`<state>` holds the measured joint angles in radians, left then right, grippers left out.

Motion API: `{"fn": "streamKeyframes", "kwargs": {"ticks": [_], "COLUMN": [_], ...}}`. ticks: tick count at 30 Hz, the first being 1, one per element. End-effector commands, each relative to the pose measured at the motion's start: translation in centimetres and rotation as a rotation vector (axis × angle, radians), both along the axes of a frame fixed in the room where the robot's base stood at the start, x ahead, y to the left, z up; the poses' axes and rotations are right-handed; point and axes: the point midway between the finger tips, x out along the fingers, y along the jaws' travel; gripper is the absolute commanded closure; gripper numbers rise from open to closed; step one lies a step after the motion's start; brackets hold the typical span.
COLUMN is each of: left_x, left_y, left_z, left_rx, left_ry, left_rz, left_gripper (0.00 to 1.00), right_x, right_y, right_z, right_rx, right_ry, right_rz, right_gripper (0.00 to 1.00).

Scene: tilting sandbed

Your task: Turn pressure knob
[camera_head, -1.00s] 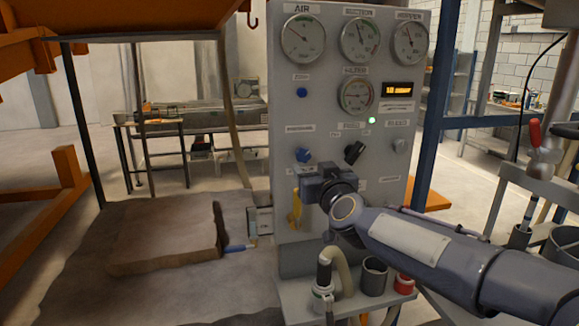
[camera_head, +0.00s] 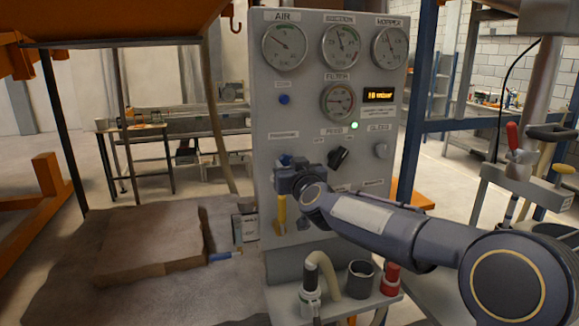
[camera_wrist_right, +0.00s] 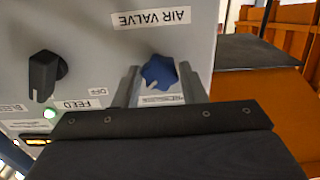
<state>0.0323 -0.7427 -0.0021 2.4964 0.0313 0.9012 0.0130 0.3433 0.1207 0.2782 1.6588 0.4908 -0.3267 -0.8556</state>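The blue pressure knob (camera_wrist_right: 159,72) shows in the right wrist view, below the AIR VALVE label and above its own upside-down label. In the head view only a bit of the knob (camera_head: 285,160) shows above my right gripper (camera_head: 286,168), which covers the rest. In the right wrist view the fingers of my right gripper (camera_wrist_right: 158,84) stand apart, one on each side of the knob. Narrow gaps seem to show between the fingers and the knob. Whether the fingertips touch the panel cannot be told. My left gripper is not in view.
The grey control panel (camera_head: 268,215) carries gauges above and a black feed knob (camera_head: 338,158) to the right. A yellow lever (camera_head: 282,214) hangs below my gripper. A shelf below holds a dark cup (camera_head: 361,280) and a red can (camera_head: 391,278). The sandbed (camera_head: 150,245) lies left.

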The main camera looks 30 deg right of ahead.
Motion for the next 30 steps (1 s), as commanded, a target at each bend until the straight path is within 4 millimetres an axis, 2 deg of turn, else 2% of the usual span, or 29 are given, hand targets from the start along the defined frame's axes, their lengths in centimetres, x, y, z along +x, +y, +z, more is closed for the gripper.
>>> {"fn": "streamKeyframes", "kwargs": {"ticks": [1, 5, 17, 30], "left_x": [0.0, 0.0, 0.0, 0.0], "left_y": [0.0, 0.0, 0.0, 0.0], "left_z": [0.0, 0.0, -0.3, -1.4], "left_rx": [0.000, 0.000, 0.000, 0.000], "left_ry": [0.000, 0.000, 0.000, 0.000], "left_rz": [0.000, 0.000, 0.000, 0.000], "left_gripper": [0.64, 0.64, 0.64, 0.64], "right_x": [0.0, 0.0, 0.0, 0.0], "right_y": [0.0, 0.0, 0.0, 0.2], "right_z": [0.0, 0.0, 0.0, 0.0], "right_rx": [0.000, 0.000, 0.086, 0.448], "right_ry": [0.000, 0.000, -0.022, -0.109], "right_rz": [0.000, 0.000, 0.000, 0.002], "right_gripper": [0.70, 0.85, 0.85, 0.85]}}
